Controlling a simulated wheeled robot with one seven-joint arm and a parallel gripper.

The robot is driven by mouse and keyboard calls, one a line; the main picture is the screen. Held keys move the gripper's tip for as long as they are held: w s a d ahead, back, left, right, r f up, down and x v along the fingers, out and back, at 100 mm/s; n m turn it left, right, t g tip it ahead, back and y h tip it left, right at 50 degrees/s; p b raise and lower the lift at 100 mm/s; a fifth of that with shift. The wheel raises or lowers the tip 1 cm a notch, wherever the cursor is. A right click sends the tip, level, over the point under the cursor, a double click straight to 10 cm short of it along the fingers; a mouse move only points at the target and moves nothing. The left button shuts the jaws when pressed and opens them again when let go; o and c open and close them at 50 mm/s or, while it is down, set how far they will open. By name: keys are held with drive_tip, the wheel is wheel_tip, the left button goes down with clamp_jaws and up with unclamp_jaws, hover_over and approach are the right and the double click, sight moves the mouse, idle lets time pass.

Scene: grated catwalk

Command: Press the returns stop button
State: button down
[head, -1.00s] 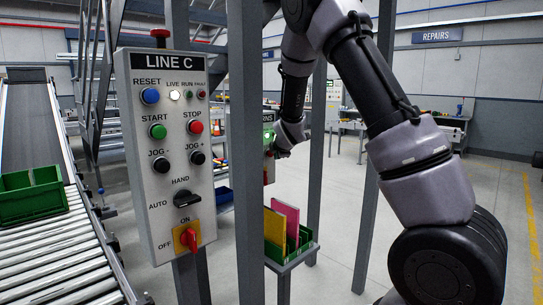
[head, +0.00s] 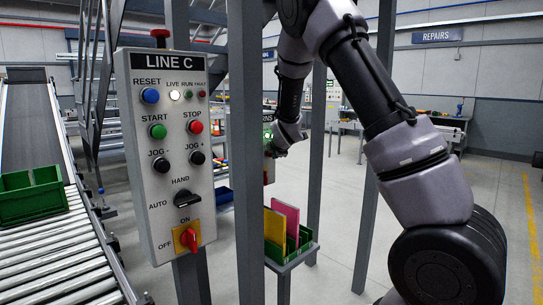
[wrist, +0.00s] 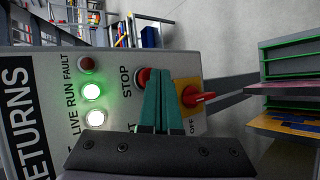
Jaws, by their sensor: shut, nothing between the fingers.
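The returns panel (wrist: 40,88) fills the left of the wrist view, turned on its side. Its red STOP button (wrist: 142,77) is partly hidden by my fingers. My gripper (wrist: 161,73) is shut and empty, its teal fingertips overlapping the button's right edge in the picture. I cannot tell whether they touch it. The green RUN lamp (wrist: 92,91) and white LIVE lamp (wrist: 95,117) are lit; the FAULT lamp (wrist: 87,64) is dark red. In the head view, the returns panel (head: 268,118) is mostly hidden behind a post and my gripper.
A red rotary switch (wrist: 199,98) on a yellow plate sits beside my fingers. In the head view, the LINE C panel (head: 170,220) and grey posts (head: 245,200) stand nearer. A green rack (head: 295,255) holds upright boards. A roller conveyor (head: 60,260) runs at left.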

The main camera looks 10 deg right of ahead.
drive_tip(key=shift+w+a, duration=0.35)
drive_tip(key=shift+w, duration=0.1)
idle(0.5)
drive_tip(key=shift+s+d, duration=0.7)
drive_tip(key=shift+s, duration=0.25)
drive_tip(key=shift+s+d, duration=0.1)
drive_tip(key=shift+s+d, duration=0.7)
drive_tip(key=shift+s, duration=0.3)
drive_tip(key=shift+s+d, duration=0.7)
drive_tip(key=shift+s, duration=0.25)
